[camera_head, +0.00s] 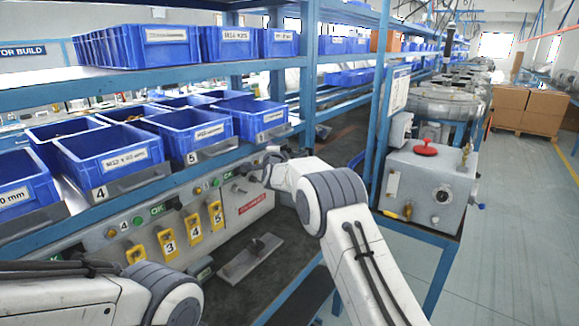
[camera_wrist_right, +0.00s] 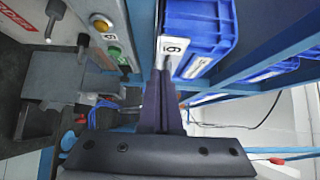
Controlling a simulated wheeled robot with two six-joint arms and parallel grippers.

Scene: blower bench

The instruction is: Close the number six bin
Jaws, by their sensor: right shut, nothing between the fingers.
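The number six bin (camera_head: 255,116) is a blue bin on the middle shelf, at the right end of the front row. Its number 6 tag sits low at its front, beside a grey plate. In the right wrist view the blue bin (camera_wrist_right: 196,28) is upper right of centre, with the sideways 6 tag (camera_wrist_right: 173,46) on its near edge. My right gripper (camera_head: 262,168) is just below the tag in the head view. In the right wrist view its fingers (camera_wrist_right: 161,80) are together and empty, tips close to the tag; contact cannot be told. My left gripper is out of view.
Bins 5 (camera_head: 186,128) and 4 (camera_head: 108,152) stand left of bin six, with grey plates in front. Below the shelf is a grey panel (camera_head: 130,235) with buttons and yellow numbered tags. A grey machine (camera_head: 430,190) with a red knob stands to the right.

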